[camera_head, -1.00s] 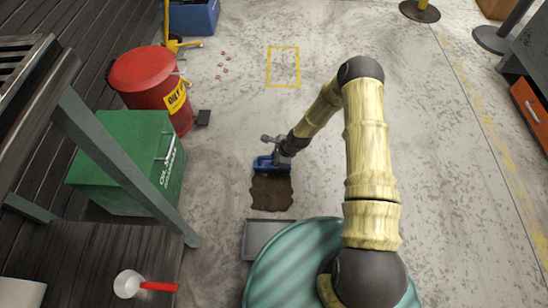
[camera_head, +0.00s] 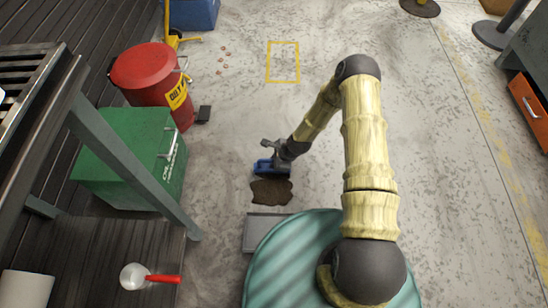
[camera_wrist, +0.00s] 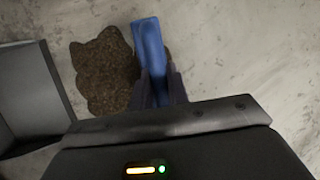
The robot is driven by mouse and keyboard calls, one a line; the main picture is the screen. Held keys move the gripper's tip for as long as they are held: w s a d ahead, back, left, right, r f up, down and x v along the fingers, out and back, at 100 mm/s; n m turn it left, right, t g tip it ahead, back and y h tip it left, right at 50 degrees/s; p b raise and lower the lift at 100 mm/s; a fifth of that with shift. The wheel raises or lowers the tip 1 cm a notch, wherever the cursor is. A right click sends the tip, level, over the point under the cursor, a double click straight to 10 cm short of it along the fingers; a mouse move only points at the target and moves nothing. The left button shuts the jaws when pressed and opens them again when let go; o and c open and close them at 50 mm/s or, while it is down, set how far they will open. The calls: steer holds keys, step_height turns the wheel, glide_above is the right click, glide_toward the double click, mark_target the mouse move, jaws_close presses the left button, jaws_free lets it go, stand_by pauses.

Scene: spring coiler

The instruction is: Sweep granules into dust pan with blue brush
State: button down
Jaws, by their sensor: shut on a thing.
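The brown granules (camera_head: 271,191) lie in a flat patch on the concrete floor, and they also show in the wrist view (camera_wrist: 104,75). My gripper (camera_head: 281,158) is shut on the blue brush (camera_head: 264,167). The brush sits at the far edge of the patch in the head view. In the wrist view the brush (camera_wrist: 149,45) stands between my fingers, right beside the granules. The grey dust pan (camera_head: 256,232) lies on the floor nearer to me, apart from the patch, partly hidden by my base. The pan (camera_wrist: 38,85) is at the left of the wrist view.
A green box (camera_head: 125,150) and a red drum (camera_head: 152,75) stand at the left. A grey table leg (camera_head: 130,160) slants down beside them. A scoop with a red handle (camera_head: 150,277) lies at lower left. The floor right of the granules is clear.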

steer(key=shift+s+p, duration=0.85)
steer(key=shift+s, duration=0.3)
steer(key=shift+s+a+f, duration=0.1)
steer(key=shift+s, duration=0.4)
steer(key=s+p, duration=0.2)
steer(key=s, duration=0.1)
steer(key=shift+s+p, duration=0.1)
steer(key=shift+p, duration=0.2)
steer(key=shift+s+a+p, duration=0.1)
steer(key=shift+s+p, duration=0.8)
steer(key=shift+s, duration=0.75)
